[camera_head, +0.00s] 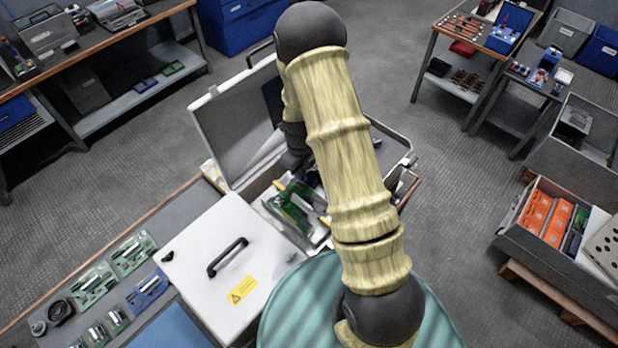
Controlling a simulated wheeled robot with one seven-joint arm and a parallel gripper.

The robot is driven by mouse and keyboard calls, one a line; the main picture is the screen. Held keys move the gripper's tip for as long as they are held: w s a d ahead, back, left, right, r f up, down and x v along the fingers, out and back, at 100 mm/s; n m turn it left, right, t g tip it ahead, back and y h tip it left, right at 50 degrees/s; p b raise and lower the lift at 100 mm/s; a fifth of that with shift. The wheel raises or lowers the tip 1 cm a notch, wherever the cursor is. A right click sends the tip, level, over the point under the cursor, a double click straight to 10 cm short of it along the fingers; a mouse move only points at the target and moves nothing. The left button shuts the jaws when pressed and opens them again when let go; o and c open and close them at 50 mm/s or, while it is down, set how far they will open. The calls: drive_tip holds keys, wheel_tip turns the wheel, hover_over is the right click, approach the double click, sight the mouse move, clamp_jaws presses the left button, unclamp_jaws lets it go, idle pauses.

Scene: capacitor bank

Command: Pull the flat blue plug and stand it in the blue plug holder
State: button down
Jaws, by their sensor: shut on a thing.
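My arm crosses the middle of the head view. Its dark wrist end (294,146) hangs over the open grey case, and my gripper's fingers are hidden behind the thick arm link, so I cannot see what they hold. I cannot make out the flat blue plug or the blue plug holder for certain. A small blue piece (147,289) sits among green boards on the bench at lower left.
The open case lid (237,125) stands up left of my wrist. A white box with a black handle (228,257) stands in front. Benches line the upper left and upper right. A crate with orange parts (549,221) is at right. Open floor lies between.

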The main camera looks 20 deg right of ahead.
sight(309, 179)
drive_tip(key=shift+w+d, duration=0.4)
drive_tip(key=shift+d, duration=0.35)
drive_tip(key=shift+w+d, duration=0.4)
drive_tip(key=shift+d, duration=0.35)
drive_tip(key=shift+f+b, duration=1.45)
drive_tip(key=shift+f, duration=0.5)
idle(0.4)
drive_tip(key=c, duration=1.4)
unclamp_jaws()
drive_tip(key=shift+o, duration=0.2)
drive_tip(key=shift+s, duration=0.1)
drive_tip(key=shift+a+r, duration=0.1)
drive_tip(key=shift+r, duration=0.4)
wheel_tip(309, 179, up, 17)
drive_tip(key=b, duration=0.4)
drive_tip(key=shift+f, duration=0.2)
